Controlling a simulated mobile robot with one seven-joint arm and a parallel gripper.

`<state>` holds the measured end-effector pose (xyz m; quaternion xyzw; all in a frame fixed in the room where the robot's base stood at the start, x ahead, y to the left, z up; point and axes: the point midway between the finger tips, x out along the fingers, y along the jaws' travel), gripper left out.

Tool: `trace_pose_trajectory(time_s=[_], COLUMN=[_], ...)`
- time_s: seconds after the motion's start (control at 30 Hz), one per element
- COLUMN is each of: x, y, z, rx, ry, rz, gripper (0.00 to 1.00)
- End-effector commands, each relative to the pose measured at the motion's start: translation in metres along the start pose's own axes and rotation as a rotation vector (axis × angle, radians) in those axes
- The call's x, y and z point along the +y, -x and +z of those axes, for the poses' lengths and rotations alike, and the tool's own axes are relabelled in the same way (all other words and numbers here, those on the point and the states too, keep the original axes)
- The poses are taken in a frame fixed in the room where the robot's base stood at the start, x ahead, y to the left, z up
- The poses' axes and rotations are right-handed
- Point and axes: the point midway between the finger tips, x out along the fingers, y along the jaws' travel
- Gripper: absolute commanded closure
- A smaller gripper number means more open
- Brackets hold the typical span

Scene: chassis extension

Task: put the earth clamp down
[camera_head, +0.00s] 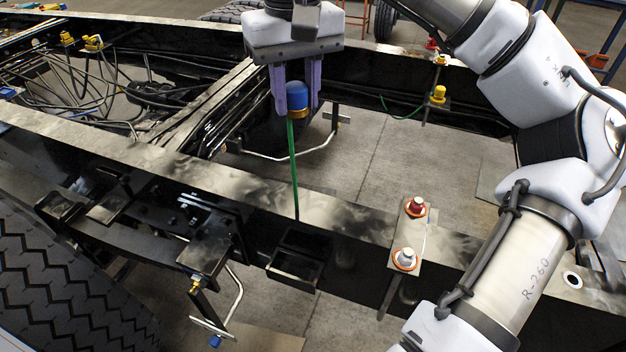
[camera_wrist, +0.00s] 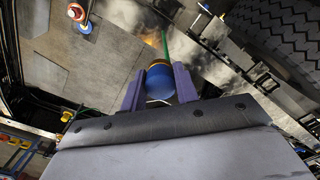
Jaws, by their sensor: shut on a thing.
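The earth clamp (camera_head: 297,97) appears as a blue rounded body with a brass-coloured collar and a long thin green line hanging below it. My gripper (camera_head: 297,104) is shut on it, with one purple finger on each side of the blue body. In the head view the green line runs down to the near chassis rail (camera_head: 165,172); I cannot tell whether its end touches. In the wrist view the blue body (camera_wrist: 160,84) sits between the two fingers, and the green line shows beyond it. The clamp's underside is partly hidden.
A plate with two bolt-like fittings (camera_head: 408,235) stands on the near rail at right. Yellow fittings (camera_head: 438,94) sit on the far rail (camera_head: 370,72). A cross-member with hoses lies left of my gripper. Open floor (camera_head: 375,165) shows between the rails. A tyre (camera_head: 65,285) is at lower left.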

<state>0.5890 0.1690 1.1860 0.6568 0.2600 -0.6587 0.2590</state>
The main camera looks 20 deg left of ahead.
Motion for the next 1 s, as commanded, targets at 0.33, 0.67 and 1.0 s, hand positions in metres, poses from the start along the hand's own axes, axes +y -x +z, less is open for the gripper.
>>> trace_pose_trajectory(time_s=[0.33, 0.67, 1.0], x=[0.000, -0.001, 0.000], y=[-0.044, -0.118, -0.162], z=[0.000, 0.001, 0.000], rx=[-0.003, -0.002, 0.000], ry=[0.004, 0.003, -0.001], rz=[-0.004, -0.005, -0.001], gripper=[1.00, 1.00, 1.00])
